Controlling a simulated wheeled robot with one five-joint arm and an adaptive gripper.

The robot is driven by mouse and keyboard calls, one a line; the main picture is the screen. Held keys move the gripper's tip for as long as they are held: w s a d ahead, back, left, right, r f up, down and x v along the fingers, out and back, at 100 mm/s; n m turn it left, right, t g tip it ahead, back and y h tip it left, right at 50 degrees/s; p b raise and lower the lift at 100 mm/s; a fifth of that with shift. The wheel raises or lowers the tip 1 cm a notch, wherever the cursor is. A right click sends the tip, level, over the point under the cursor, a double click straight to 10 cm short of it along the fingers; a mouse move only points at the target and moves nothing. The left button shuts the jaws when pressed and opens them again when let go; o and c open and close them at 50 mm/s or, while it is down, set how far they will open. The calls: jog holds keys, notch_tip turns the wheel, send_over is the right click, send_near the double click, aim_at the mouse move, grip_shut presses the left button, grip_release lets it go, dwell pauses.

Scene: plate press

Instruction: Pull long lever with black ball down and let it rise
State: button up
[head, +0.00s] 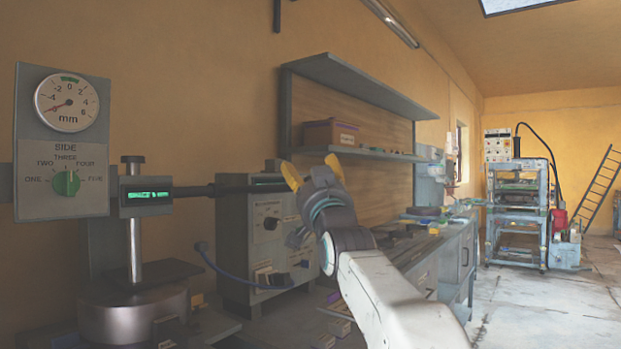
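The press stands at the left, with a metal column (134,240) and a grey slide block (145,197) showing a green window. A long dark lever (195,190) runs right from this block, nearly level, toward my gripper. Its far end passes near my left fingertip, and I cannot make out the black ball clearly. My gripper (312,171) is raised in mid-picture, its two yellow fingertips spread apart with nothing visible between them. I cannot tell whether the left finger touches the lever.
A dial gauge (67,102) in mm and a green selector knob (66,183) sit on a grey panel (61,140) at the left. A grey control box (235,240) stands behind the lever. A workbench (455,260) runs along the wall. Open floor (590,290) lies right.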

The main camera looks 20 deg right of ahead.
jog(key=shift+s+r, duration=0.2)
jog(key=shift+s, duration=0.05)
jog(key=v, duration=1.1)
jog(key=shift+s+f, duration=0.2)
jog(key=shift+f, duration=0.2)
jog(key=shift+p, duration=0.4)
jog(key=s+a+f+n+g+y+p, duration=0.1)
jog(key=s+a+f+n+g+p, duration=0.15)
jog(key=s+f+g+p, duration=1.25)
jog(key=s+r+n+g+p, duration=0.1)
jog(key=s+g+p, duration=0.1)
jog(key=s+p, duration=0.4)
jog(key=s+a+r+n+g+p, duration=0.1)
jog(key=s+g+p, duration=0.1)
jog(key=s+p, duration=0.5)
jog(key=shift+r+g+y+p, duration=0.3)
jog(key=shift+r+p, duration=0.1)
jog(key=shift+p, duration=1.8)
